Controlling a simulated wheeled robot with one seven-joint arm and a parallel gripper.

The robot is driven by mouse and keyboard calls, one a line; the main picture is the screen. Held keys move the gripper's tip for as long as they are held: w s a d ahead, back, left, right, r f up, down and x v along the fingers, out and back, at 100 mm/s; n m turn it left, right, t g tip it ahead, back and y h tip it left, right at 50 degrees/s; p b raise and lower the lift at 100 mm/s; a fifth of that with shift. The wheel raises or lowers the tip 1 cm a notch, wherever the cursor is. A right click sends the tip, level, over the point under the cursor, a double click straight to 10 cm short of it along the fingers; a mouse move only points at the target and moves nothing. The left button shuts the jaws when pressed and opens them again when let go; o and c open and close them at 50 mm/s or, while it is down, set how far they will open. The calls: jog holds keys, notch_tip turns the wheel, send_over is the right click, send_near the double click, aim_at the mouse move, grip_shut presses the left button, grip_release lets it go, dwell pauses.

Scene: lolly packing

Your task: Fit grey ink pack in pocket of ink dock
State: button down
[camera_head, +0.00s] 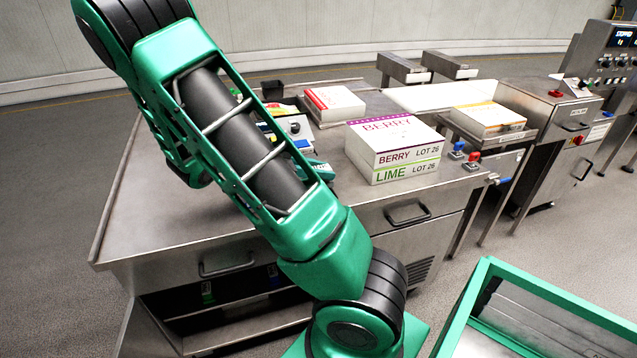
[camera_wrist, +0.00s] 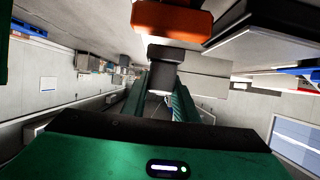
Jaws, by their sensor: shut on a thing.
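My gripper shows in the wrist view (camera_wrist: 161,88), its two green fingers closed toward a dark grey block, which looks like the grey ink pack (camera_wrist: 176,55). The block sits at the fingertips and covers their ends. In the head view, a green part of my gripper (camera_head: 319,170) shows beyond my forearm, low over the bench; the pack cannot be made out there. A small device with a grey panel and dark knob (camera_head: 296,127), possibly the ink dock, stands just past my arm. My arm hides much of it, and no pocket is clear.
Stacked BERRY and LIME cartons (camera_head: 393,152) stand right of my gripper on the steel bench (camera_head: 190,190). A red-striped carton (camera_head: 334,103) lies behind. An orange block (camera_wrist: 172,18) is close to the held block in the wrist view. The bench's left part is clear.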

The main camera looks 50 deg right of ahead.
jog(key=shift+s+d+f, duration=0.1)
jog(key=shift+d+f, duration=0.1)
jog(key=shift+f, duration=1.9)
jog(key=shift+f, duration=0.25)
jog(key=c, duration=1.4)
grip_release()
jog(key=shift+r, duration=0.1)
